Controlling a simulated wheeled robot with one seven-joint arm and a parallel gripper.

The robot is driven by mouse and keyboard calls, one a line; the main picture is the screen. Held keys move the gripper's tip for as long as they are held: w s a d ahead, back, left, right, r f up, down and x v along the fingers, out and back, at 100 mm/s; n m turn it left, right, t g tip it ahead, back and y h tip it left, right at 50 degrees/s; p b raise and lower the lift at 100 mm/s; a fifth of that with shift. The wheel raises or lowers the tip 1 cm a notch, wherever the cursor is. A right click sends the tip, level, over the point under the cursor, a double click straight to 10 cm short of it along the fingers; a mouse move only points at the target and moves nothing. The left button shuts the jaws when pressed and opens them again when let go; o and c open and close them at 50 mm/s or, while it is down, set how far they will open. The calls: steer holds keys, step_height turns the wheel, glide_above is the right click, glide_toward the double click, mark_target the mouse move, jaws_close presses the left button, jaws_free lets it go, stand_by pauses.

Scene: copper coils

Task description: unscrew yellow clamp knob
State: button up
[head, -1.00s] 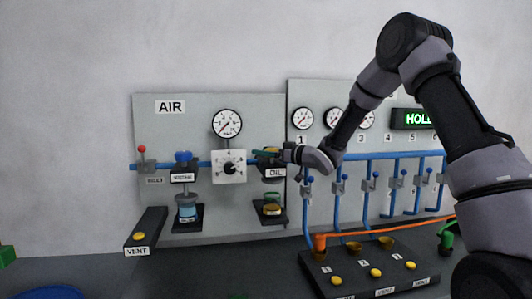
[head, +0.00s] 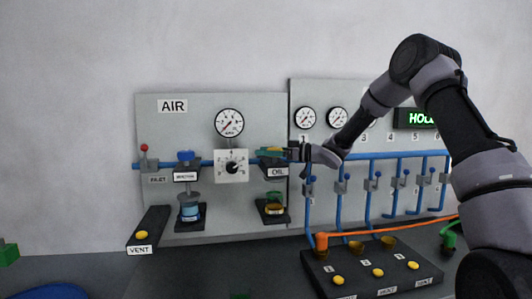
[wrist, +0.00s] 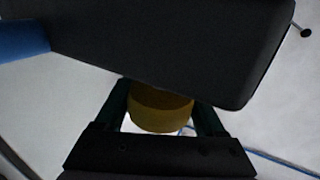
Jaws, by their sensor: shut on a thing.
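The yellow clamp knob (wrist: 160,110) is a short, dull yellow cylinder in the wrist view, beside the edge of a large dark block (wrist: 180,45). My gripper (wrist: 165,105) is shut on it, with one dark green finger on each side. In the head view my gripper (head: 271,153) reaches from the right to the top of the OIL unit (head: 278,172) on the AIR panel. The knob itself cannot be made out clearly there, behind the fingers.
Below the OIL label a small bowl (head: 274,209) sits on a dark bracket. A white dial plate (head: 232,167) is close left of my gripper, and blue pipes (head: 400,156) run to the right. A dark box with yellow buttons (head: 338,280) stands in front.

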steer(key=shift+r, duration=0.1)
steer(key=o, duration=1.3)
steer(key=shift+o, duration=0.2)
steer(key=s+d, duration=0.1)
steer(key=d, duration=0.9)
steer(key=shift+s+d, duration=0.35)
steer(key=shift+s, duration=0.05)
